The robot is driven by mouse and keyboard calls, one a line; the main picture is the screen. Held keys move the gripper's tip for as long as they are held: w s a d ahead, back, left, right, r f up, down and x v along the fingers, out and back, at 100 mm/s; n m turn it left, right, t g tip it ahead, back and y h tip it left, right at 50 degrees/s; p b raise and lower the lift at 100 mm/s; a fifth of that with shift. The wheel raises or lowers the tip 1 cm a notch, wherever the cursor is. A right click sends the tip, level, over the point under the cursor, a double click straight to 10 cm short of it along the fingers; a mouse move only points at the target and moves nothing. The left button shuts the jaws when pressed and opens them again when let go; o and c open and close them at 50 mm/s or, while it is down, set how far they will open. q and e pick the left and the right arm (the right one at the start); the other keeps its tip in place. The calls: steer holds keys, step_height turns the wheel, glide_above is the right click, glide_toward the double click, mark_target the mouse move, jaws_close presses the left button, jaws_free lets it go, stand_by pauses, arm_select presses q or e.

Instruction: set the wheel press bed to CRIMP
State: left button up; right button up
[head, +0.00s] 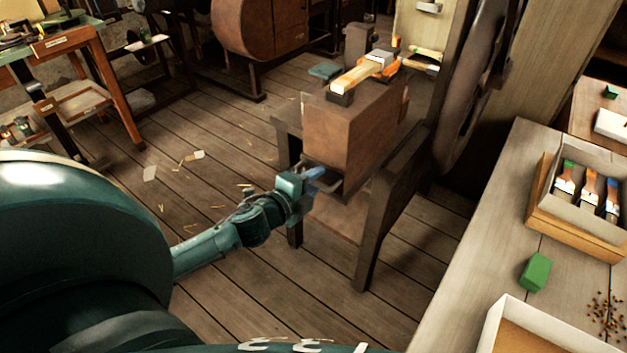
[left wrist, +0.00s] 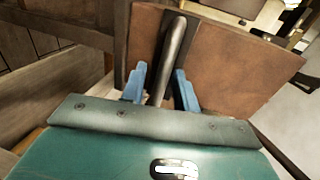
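A brown box-shaped machine body (head: 347,130) stands on a dark frame in the middle of the head view. A grey bar handle (head: 330,186) sticks out low on its near side. My left gripper (head: 318,175) is at this handle. In the left wrist view, the bar (left wrist: 172,55) runs between the two blue fingers of my left gripper (left wrist: 160,88), against a brown panel (left wrist: 225,62). The fingers are apart, with a gap showing beside the bar. I see no readable CRIMP mark. My right gripper is out of view.
A large dark wheel (head: 478,85) stands right of the machine. A bench (head: 487,215) at the right holds a tray of brushes (head: 565,215) and a green block (head: 535,272). The plank floor (head: 225,120) left of the machine is mostly clear, with small scraps.

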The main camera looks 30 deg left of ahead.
arm_select(q)
steer(key=shift+c, duration=0.2)
jaws_close()
stand_by(0.4)
